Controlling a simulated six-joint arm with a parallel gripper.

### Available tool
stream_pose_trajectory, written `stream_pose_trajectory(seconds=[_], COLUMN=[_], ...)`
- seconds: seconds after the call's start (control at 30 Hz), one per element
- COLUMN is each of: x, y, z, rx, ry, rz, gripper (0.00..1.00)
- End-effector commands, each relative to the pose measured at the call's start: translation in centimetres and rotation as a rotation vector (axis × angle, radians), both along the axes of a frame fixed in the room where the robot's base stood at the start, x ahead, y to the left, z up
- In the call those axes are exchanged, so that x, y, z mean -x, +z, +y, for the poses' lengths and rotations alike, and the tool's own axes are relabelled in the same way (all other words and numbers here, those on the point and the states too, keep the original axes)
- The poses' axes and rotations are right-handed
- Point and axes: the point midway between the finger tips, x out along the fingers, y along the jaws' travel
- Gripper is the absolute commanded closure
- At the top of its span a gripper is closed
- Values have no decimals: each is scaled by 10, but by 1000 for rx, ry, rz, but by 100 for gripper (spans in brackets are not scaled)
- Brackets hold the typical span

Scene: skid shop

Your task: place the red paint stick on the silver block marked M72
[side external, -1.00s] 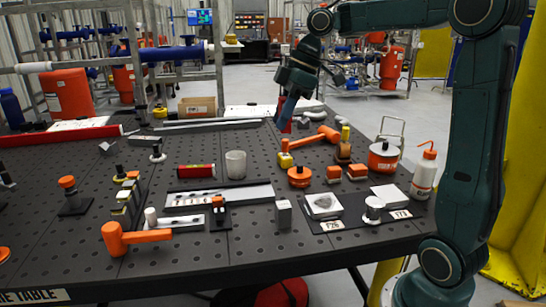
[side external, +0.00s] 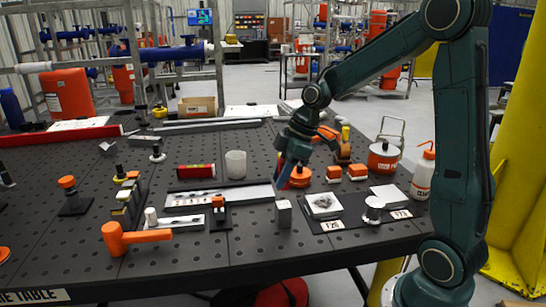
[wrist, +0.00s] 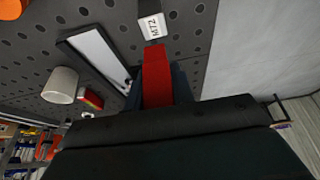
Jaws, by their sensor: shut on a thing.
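The red paint stick (wrist: 157,72) is held in my gripper (wrist: 155,98), with its red end sticking out past the fingers. In the side view my gripper (side external: 284,180) is low over the table, and only a little red shows at its tip. The silver block marked M72 (wrist: 151,25) stands on the table just beyond the stick's end in the wrist view, its label facing the camera. In the side view the block (side external: 283,214) stands upright, in front of and below my gripper. The stick looks apart from the block; the exact gap is hard to judge.
A long metal channel (side external: 225,195) lies left of the block. A dark tray (side external: 345,217) with a white pad and a silver part lies right. Orange parts (side external: 334,173) sit behind right.

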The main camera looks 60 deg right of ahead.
Motion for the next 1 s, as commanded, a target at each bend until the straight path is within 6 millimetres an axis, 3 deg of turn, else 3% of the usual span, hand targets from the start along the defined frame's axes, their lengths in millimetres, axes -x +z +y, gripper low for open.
stream_pose_trajectory(seconds=[0.33, 0.7, 1.0], x=[0, 1, 0], y=[-9, -45, -47], z=[0, 0, 0], rx=[-2, -2, -1], ry=[0, 0, 0], rz=[2, 2, 1], gripper=[98, 98, 98])
